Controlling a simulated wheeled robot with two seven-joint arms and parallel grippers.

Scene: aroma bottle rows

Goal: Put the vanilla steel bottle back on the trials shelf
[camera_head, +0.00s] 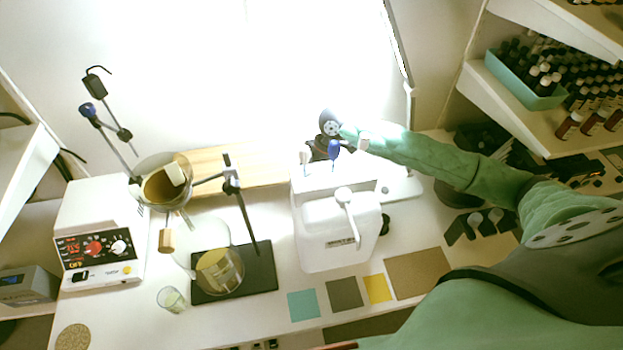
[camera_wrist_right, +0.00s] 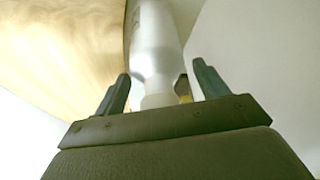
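A pale steel bottle (camera_wrist_right: 156,45) stands out in the right wrist view, between the two fingers of my right gripper (camera_wrist_right: 162,82). The fingers are spread, with a gap visible on each side of the bottle. Its label is not readable. In the head view my right arm reaches in from the right, and the gripper (camera_head: 322,151) is behind the white machine, where I cannot make out the bottle. My left gripper is not in view. A shelf (camera_head: 500,98) with dark bottles is at upper right; I cannot tell whether it is the trials shelf.
A white machine (camera_head: 336,235) with a lever stands just in front of my right gripper. A wooden board (camera_head: 235,168) lies behind. Glassware on a stand (camera_head: 248,218) and a white heating unit (camera_head: 98,225) fill the left. A teal tray (camera_head: 500,75) sits on the right shelf.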

